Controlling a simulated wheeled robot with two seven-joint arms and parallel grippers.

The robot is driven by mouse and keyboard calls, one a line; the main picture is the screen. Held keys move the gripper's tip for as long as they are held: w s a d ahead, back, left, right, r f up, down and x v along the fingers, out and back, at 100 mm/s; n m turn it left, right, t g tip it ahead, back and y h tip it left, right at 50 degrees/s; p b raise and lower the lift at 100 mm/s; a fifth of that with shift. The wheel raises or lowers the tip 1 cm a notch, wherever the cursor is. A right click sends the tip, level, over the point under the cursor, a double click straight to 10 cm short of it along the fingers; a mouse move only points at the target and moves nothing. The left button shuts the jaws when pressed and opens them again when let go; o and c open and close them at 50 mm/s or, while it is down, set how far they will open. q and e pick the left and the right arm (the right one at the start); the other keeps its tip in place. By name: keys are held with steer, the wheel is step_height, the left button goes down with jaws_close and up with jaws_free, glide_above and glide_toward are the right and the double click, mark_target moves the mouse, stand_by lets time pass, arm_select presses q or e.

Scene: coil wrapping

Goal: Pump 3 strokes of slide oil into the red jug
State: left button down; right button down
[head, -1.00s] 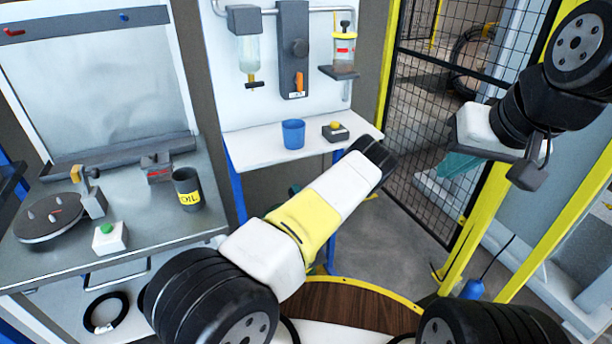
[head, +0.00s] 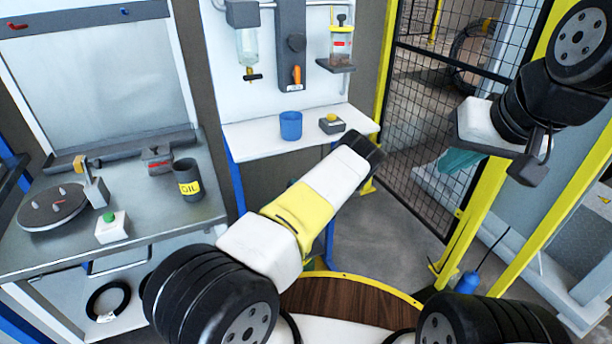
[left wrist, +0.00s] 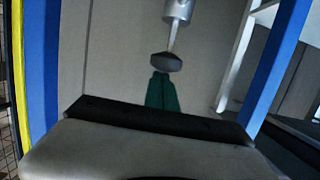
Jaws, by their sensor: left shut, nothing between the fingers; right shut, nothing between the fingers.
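No red jug shows in either view, and I cannot read which dispenser holds slide oil. On the white wall panel hang a clear bottle with a yellow tap (head: 247,48), a dark grey unit with an orange handle (head: 296,74) and a jar with a red label (head: 341,46). My left gripper is hidden behind its own arm in the head view. Its green fingers (left wrist: 162,92) are shut and empty in the left wrist view, before a plain grey surface. My right gripper (head: 458,162) is shut and empty at the right, by the mesh fence.
The left bench (head: 150,215) holds a dark OIL can (head: 188,181), a turntable (head: 53,207) and a green-button box (head: 111,227). Yellow posts (head: 475,212) stand at right.

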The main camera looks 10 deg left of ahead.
arm_select(q)
steer(key=v, duration=1)
steer(key=shift+r, duration=0.3)
steer(key=shift+w+d, duration=0.1)
stand_by(4.0)
